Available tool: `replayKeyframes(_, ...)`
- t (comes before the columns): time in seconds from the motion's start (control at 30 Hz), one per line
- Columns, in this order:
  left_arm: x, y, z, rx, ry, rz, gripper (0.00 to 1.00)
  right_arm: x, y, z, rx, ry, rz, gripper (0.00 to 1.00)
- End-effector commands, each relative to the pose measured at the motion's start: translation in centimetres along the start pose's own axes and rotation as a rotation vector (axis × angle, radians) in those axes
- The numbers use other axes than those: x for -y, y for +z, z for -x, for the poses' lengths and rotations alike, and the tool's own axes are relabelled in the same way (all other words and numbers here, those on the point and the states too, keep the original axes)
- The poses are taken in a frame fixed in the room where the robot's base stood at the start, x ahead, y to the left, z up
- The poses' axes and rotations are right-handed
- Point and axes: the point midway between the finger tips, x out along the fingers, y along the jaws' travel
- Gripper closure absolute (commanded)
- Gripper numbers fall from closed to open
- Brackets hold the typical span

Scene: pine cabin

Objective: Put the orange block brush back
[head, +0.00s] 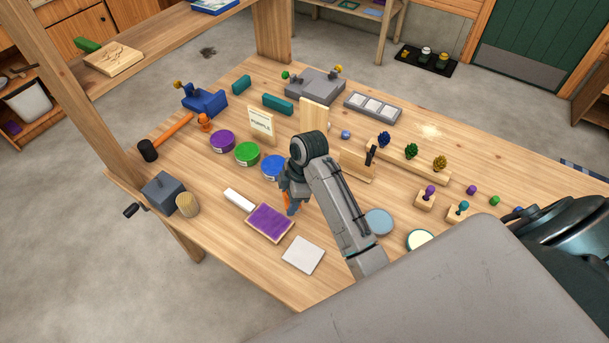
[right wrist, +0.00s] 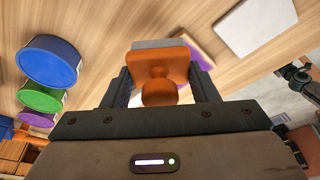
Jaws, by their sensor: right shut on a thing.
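My right gripper (right wrist: 160,92) is shut on the orange block brush (right wrist: 158,72), an orange block with a round knob and a pale grey face on its far side. In the head view the right gripper (head: 291,203) is low over the table, between the blue tin (head: 272,165) and the purple pad (head: 269,222). Only a sliver of the orange brush (head: 286,199) shows there, the rest hidden by the gripper. I cannot tell whether the brush touches the table. My left gripper is not in view.
Purple (head: 222,141) and green (head: 247,153) tins stand left of the gripper. A white roller (head: 239,200) and a white sheet (head: 303,255) lie near the purple pad. Wooden-based knobbed pieces (head: 426,199) and a wooden rack (head: 436,171) with dark knobs stand to the right.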

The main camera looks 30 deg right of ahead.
Motion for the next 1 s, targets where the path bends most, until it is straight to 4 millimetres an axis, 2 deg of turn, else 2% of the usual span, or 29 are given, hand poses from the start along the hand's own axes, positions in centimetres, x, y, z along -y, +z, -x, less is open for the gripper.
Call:
replayKeyframes(0.07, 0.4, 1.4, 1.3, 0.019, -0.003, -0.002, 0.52, -1.9, 1.4, 0.8, 0.005, 0.000, -0.002, 0.75)
replayKeyframes(0.17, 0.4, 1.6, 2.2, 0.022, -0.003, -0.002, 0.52, -4.0, 3.1, 1.0, 0.004, 0.001, -0.003, 0.75)
replayKeyframes(0.3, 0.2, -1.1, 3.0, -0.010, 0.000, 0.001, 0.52, -6.3, 4.8, 1.0, 0.001, 0.000, -0.002, 0.75)
replayKeyframes(0.4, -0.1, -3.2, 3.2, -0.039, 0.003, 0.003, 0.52, -7.2, 5.5, 0.9, 0.000, -0.001, -0.001, 0.75)
replayKeyframes(0.53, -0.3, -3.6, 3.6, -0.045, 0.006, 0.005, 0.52, -7.5, 6.0, 0.5, -0.001, -0.002, -0.001, 0.75)
replayKeyframes(0.8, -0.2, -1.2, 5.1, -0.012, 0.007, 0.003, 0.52, -7.5, 6.7, -2.4, -0.001, -0.001, -0.001, 0.75)
replayKeyframes(1.0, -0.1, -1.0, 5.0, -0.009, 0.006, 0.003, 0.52, -7.5, 6.8, -2.7, -0.001, 0.001, 0.000, 0.75)
